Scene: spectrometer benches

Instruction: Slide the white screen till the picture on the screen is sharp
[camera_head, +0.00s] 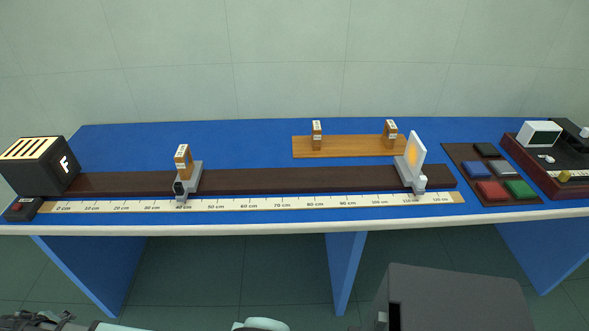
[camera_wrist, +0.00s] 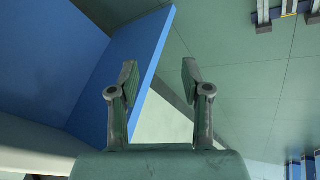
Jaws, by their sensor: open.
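The white screen (camera_head: 416,157) stands upright on a grey carriage near the right end of the dark rail (camera_head: 300,180), by about the 110 cm mark. An orange-yellow glow shows on its face, too small to judge for sharpness. A lens holder (camera_head: 183,162) with a wooden top stands on the rail near 40 cm. A black lamp box (camera_head: 40,167) with a lit letter F sits at the rail's left end. My gripper (camera_wrist: 156,75) is open and empty in the wrist view, with the blue bench side and green floor behind it. It is away from the screen.
A scale strip (camera_head: 250,203) runs along the rail's front. A wooden board (camera_head: 350,147) with two small holders lies behind the rail. A tray (camera_head: 463,152) of coloured blocks and a dark red instrument (camera_head: 540,172) stand at the right. The bench's front edge (camera_head: 290,222) is clear.

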